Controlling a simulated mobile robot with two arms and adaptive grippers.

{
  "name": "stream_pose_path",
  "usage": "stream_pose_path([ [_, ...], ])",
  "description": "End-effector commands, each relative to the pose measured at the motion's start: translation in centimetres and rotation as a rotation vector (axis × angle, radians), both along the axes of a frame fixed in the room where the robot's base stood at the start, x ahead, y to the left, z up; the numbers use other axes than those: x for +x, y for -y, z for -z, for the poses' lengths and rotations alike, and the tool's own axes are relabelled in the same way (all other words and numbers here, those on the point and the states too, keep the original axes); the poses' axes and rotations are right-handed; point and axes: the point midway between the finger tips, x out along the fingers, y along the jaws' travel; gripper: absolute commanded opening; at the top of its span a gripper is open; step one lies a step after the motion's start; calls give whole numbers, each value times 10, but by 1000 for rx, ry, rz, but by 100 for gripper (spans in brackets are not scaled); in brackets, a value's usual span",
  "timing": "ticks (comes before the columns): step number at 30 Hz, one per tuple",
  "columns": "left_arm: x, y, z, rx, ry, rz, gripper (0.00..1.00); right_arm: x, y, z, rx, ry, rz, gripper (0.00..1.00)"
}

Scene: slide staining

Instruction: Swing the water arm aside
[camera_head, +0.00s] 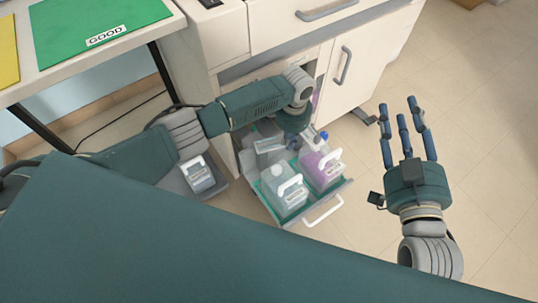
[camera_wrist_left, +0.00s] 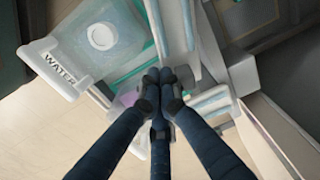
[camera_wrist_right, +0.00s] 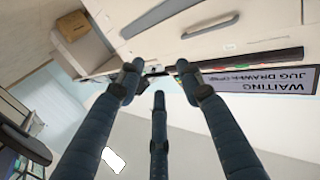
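I cannot pick out the water arm with certainty. In the left wrist view a pale bar (camera_wrist_left: 187,25) runs beyond my left fingertips (camera_wrist_left: 163,80); whether they touch it I cannot tell. Left of them is a clear jug (camera_wrist_left: 110,55) with a round cap and a tag reading WATER. My left gripper's fingers are drawn together, with nothing visibly held. In the head view, this hand reaches down over the open jug drawer (camera_head: 318,213), its fingertips mostly hidden. My right gripper (camera_head: 403,115) is spread and empty over the floor, right of the cabinet.
The drawer holds a clear jug (camera_head: 283,190) and a purple jug (camera_head: 322,166) with white handles. A cabinet door (camera_head: 350,65) is right behind. A sign (camera_wrist_right: 265,80) reads WAITING, JUG DRAWER OPEN.

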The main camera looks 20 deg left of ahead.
Motion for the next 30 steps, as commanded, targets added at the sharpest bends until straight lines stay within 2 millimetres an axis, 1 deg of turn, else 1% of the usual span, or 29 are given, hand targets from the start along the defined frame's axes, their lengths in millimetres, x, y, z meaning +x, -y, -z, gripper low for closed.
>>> stream_pose_path([
  [1,-4,-2,8,3,-8,2,0,0,0,0,2,7,0,36],
  [30,5,-1,7,-1,-6,2,0,-2,-4,-34,42,162,-9,36],
])
